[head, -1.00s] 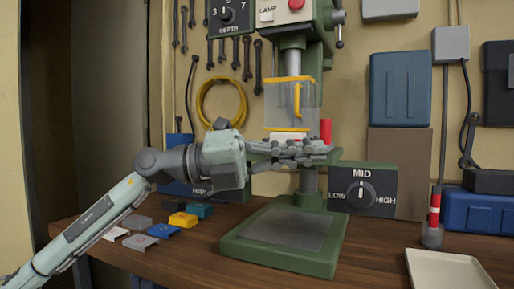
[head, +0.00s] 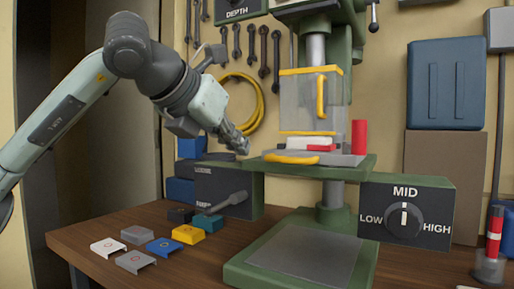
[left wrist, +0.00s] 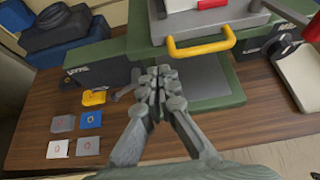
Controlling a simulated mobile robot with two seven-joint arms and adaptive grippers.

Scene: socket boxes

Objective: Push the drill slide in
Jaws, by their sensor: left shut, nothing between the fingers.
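The drill slide (head: 345,160) is a grey plate on the green drill table, with a yellow handle (head: 291,159) along its front edge. A white block (head: 308,143) and a red piece (head: 321,148) sit on it. In the left wrist view the yellow handle (left wrist: 202,48) juts toward me at the top. My left gripper (head: 242,146) is shut and empty, just left of the slide and apart from it. In the left wrist view its fingertips (left wrist: 159,76) are together, below and left of the handle. My right gripper is not in view.
A clear guard (head: 303,103) with yellow edges hangs above the slide. A dark lever box (head: 215,190) stands below my left gripper. A MID speed dial (head: 404,218) is at the right. Several coloured plates (head: 165,246) lie at the front left of the wooden bench.

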